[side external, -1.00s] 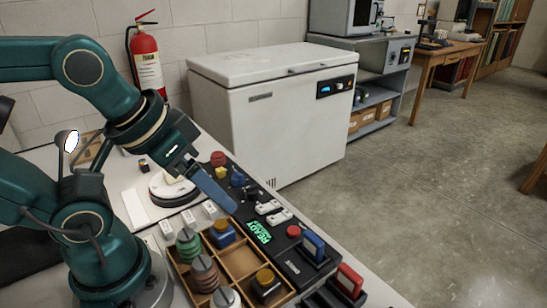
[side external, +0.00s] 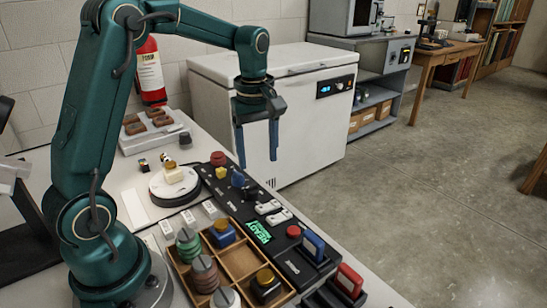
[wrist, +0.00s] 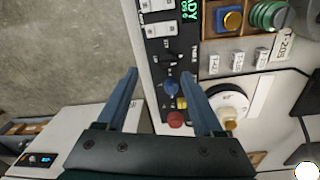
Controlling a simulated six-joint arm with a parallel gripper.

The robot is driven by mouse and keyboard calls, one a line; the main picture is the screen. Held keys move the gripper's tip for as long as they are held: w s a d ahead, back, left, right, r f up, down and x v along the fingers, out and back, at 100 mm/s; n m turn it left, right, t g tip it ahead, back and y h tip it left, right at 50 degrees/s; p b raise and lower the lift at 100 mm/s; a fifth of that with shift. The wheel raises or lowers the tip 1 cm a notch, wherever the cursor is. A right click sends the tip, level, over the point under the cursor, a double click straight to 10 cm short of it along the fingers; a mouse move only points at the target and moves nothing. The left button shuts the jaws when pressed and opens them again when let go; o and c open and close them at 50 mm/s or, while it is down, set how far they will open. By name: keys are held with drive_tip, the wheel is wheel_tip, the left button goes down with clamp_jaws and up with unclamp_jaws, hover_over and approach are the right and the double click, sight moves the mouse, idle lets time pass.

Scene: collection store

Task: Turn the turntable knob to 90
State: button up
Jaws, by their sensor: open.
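A black control panel (side external: 231,190) carries a blue knob (side external: 238,178) and a black knob (side external: 251,191) behind the switches. Both show in the wrist view, the blue knob (wrist: 171,88) and the black knob (wrist: 168,58). I cannot read their labels or dial angles, so I cannot tell which is the turntable knob. The white round turntable (side external: 160,191) stands left of the panel with a small pale, brown-topped item (side external: 173,174) on it. My gripper (side external: 258,163) points down, open and empty, raised above the panel area and apart from the knobs.
A red button (side external: 218,158) and yellow button (side external: 221,173) sit near the blue knob. White switches (side external: 268,207), a lit READY display (side external: 258,231) and a wooden compartment tray (side external: 240,262) lie nearer. A white chest freezer (side external: 300,130) stands behind.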

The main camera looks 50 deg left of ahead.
sight(252, 185)
drive_tip(key=shift+n+g+h, duration=0.3)
drive_tip(key=shift+g, duration=0.3)
drive_tip(key=f, duration=0.1)
drive_tip(key=a+f, duration=0.1)
drive_tip(key=f, duration=0.2)
drive_tip(key=shift+s+a+f, duration=0.25)
drive_tip(key=shift+a, duration=0.1)
drive_tip(key=shift+s+f, duration=0.1)
drive_tip(key=shift+f, duration=2.05)
clamp_jaws()
